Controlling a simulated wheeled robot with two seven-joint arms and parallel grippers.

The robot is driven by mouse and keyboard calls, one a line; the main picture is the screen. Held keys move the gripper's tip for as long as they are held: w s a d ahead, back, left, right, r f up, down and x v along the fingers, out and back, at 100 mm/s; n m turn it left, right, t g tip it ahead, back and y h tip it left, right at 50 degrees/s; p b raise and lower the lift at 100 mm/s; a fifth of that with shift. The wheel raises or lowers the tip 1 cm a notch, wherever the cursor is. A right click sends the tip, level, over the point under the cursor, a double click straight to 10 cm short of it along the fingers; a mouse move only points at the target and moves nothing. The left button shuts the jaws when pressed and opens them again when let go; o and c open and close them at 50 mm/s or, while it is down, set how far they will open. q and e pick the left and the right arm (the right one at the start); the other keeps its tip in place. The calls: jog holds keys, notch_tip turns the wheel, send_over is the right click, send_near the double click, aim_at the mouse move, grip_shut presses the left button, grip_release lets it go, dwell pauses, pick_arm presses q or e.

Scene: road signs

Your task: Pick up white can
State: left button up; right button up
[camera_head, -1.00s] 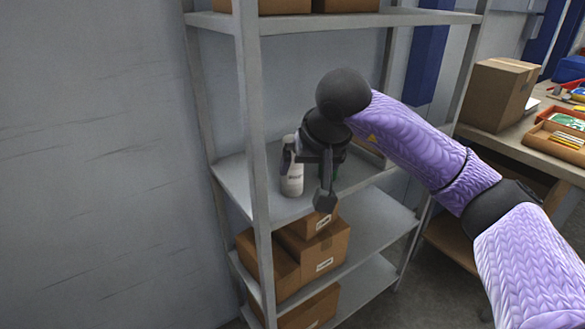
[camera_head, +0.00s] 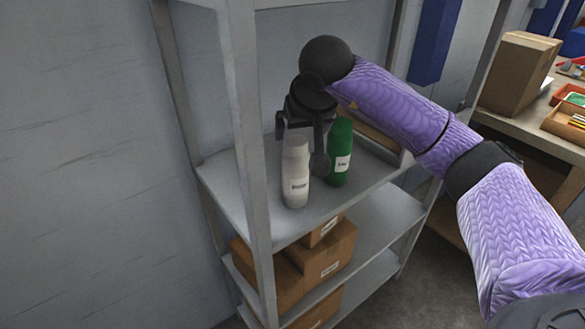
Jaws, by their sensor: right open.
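The white can (camera_head: 296,178) stands upright on the middle shelf (camera_head: 330,202) of a grey rack, near its front left post. My right gripper (camera_head: 300,152) is over the shelf, behind and around the can's upper part. One finger shows at the can's left and the other at its right, between it and a green can (camera_head: 341,155). The fingers are apart. I cannot tell whether either touches the white can. My left gripper is not in view.
The green can stands close to the right finger. The rack's front post (camera_head: 247,150) rises just left of the white can. Cardboard boxes (camera_head: 325,262) fill the lower shelf. A workbench (camera_head: 540,135) with a carton (camera_head: 519,74) is at the right.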

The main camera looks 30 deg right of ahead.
aim_at(296, 140)
jog(key=x, duration=0.4)
jog(key=b+x, duration=0.1)
jog(key=x, duration=0.1)
jog(key=shift+w+a+f, duration=0.1)
jog(key=shift+a+f, duration=0.1)
jog(key=shift+f, duration=0.2)
grip_shut()
jog(key=shift+r, duration=0.1)
